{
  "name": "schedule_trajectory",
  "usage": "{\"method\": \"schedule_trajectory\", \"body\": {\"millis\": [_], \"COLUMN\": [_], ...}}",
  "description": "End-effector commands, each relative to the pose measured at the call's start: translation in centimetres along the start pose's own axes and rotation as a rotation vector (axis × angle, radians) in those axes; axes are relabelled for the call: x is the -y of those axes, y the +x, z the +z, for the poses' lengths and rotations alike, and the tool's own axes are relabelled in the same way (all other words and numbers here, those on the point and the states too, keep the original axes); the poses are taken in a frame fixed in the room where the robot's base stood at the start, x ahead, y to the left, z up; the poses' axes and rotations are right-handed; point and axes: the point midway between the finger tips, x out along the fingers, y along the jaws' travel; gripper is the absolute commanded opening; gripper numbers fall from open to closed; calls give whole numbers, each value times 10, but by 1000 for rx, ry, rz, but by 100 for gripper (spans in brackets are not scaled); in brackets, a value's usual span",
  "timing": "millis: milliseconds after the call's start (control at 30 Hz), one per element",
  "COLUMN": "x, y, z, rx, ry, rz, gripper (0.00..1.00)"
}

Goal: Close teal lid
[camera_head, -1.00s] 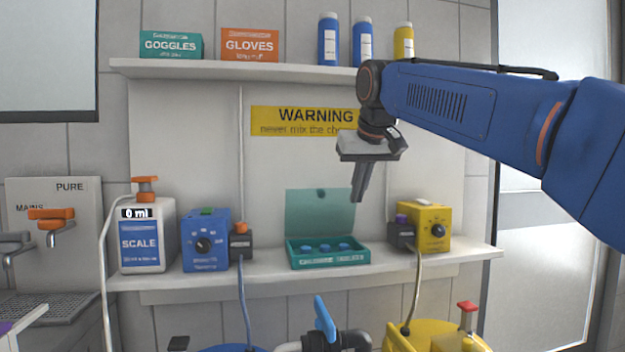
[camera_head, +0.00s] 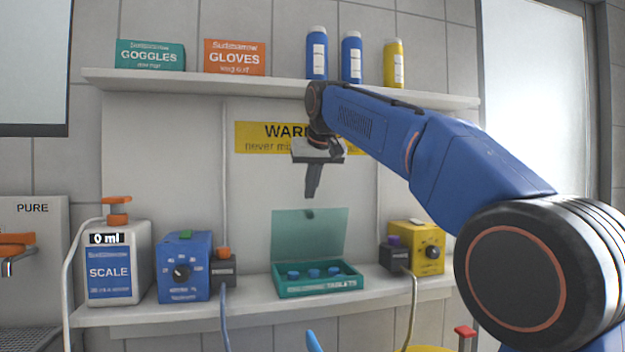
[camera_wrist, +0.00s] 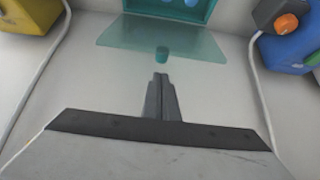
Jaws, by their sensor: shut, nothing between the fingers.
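The teal lid (camera_head: 309,235) is a translucent panel standing open, upright, at the back of the teal tablet box (camera_head: 318,290). Several blue tablets (camera_head: 314,273) sit in the open box on the lower shelf. My gripper (camera_head: 312,194) is shut and empty, pointing down just above the lid's top edge, with a small gap showing in the head view. In the wrist view, my fingers (camera_wrist: 161,78) are closed together, and the lid (camera_wrist: 150,37) and its small tab (camera_wrist: 162,55) lie just beyond their tips. Whether the fingers are in front of or behind the lid is hard to tell.
A blue device (camera_head: 184,267) stands left of the box and a yellow device (camera_head: 417,246) right of it. A scale container (camera_head: 117,262) is further left. The upper shelf (camera_head: 270,88) holds boxes and bottles above my gripper. Hoses hang over the lower shelf's front edge.

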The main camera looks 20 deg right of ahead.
Motion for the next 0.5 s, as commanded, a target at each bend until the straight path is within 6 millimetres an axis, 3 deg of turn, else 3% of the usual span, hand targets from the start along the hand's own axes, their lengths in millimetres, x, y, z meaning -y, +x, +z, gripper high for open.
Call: {"method": "schedule_trajectory", "body": {"millis": [200, 500], "x": [0, 0], "y": [28, 40], "z": [0, 0], "rx": [1, 0], "ry": [0, 0], "rz": [0, 0], "gripper": [0, 0]}}
